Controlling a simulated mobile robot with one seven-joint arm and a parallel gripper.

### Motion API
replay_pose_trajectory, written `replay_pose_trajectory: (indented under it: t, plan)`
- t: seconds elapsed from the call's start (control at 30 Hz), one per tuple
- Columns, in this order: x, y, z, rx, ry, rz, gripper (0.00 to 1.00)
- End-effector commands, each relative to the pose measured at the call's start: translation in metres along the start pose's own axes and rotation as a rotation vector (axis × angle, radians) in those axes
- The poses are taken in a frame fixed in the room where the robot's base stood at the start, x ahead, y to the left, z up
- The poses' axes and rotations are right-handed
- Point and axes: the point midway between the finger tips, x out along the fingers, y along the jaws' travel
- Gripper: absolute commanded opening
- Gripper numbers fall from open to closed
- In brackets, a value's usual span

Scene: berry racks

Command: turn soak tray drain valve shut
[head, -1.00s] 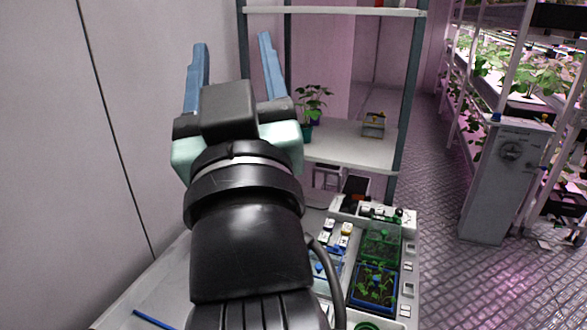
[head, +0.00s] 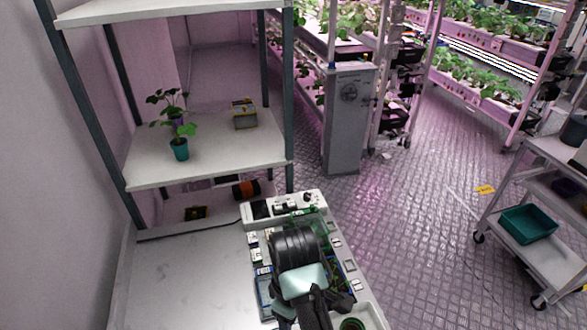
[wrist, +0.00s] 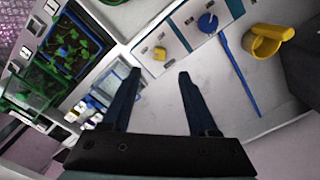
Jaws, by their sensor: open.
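My gripper (wrist: 158,72) is open and empty in the wrist view, its two blue fingers apart over the white worktop. Beyond the fingertips is a pale panel with a small yellow part (wrist: 160,54) and a round blue knob (wrist: 208,22). I cannot tell for sure which part is the drain valve. A blue-rimmed tray of seedlings (wrist: 62,60) lies to the left of the fingers. In the head view my arm covers most of the trays, and the fingers are mostly hidden at the bottom edge.
A blue rod (wrist: 240,75) and a yellow mug (wrist: 266,42) lie right of the fingers. A shelf (head: 205,150) with a potted plant (head: 180,148) stands behind the worktop (head: 190,275). A cart (head: 540,252) with a teal bin (head: 527,223) is at right.

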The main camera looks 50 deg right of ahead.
Motion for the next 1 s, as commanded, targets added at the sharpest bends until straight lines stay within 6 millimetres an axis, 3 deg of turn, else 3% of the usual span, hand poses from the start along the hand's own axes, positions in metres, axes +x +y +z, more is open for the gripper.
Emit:
replay_pose_trajectory:
  t: [0.1, 0.5, 0.9, 1.0]
  plan:
    - [0.03, 0.0, 0.001, 0.001, -0.002, -0.002, 0.6]
    - [0.093, 0.001, -0.001, 0.0, 0.001, 0.002, 0.6]
    - [0.103, 0.001, -0.001, 0.001, 0.002, 0.003, 0.6]
    - [0.103, 0.001, -0.001, 0.001, 0.003, 0.003, 0.45]
